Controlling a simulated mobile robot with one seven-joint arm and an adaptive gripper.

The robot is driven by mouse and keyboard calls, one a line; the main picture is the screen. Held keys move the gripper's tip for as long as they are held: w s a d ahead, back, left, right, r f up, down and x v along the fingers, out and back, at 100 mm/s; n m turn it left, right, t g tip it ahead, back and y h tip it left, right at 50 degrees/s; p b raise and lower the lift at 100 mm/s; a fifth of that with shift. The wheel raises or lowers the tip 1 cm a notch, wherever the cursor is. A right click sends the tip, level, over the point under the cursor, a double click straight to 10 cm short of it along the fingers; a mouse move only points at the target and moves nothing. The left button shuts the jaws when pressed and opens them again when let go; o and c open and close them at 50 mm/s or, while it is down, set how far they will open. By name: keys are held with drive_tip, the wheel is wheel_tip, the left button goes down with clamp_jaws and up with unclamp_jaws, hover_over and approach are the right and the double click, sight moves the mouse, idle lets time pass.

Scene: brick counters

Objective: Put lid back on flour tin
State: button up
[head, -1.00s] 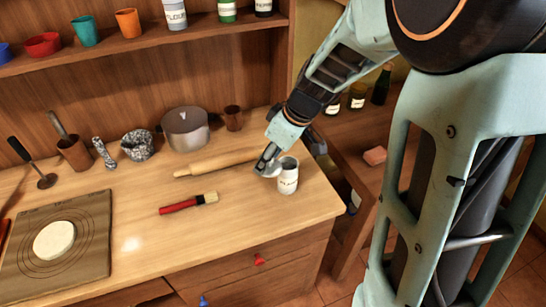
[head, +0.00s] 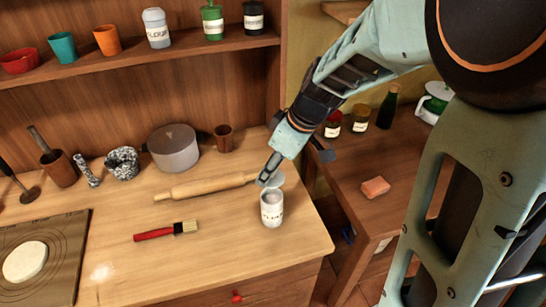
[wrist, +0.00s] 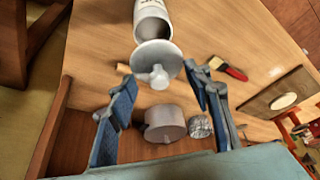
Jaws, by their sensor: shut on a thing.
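The white flour tin (head: 272,210) stands upright and open near the right front corner of the wooden counter. It also shows at the top of the wrist view (wrist: 152,10), its mouth facing my gripper. The pale round lid (head: 277,180) with a knob is just behind and above the tin's rim, apart from its mouth. In the wrist view the lid (wrist: 150,53) overlaps the near edge of the mouth. My gripper (head: 270,172) is shut on the lid by its knob; the blue-padded fingers (wrist: 158,80) stand either side of it. The exact finger contact is unclear.
A rolling pin (head: 205,187) lies just left of the lid. A red-handled brush (head: 165,231) lies farther left. A grey pot (head: 173,150) and a brown cup (head: 223,138) stand behind. The counter's right edge is close to the tin.

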sight(266, 193)
drive_tip(key=shift+f, duration=0.15)
drive_tip(key=shift+f+b, duration=1.05)
drive_tip(key=shift+f, duration=0.95)
wheel_tip(266, 193, down, 2)
drive_tip(key=b, duration=0.2)
drive_tip(key=shift+b, duration=0.3)
drive_tip(key=shift+b, duration=0.7)
drive_tip(key=shift+f+b, duration=0.25)
drive_tip(key=shift+b, duration=0.55)
idle(0.6)
idle(0.5)
drive_tip(key=o, duration=1.5)
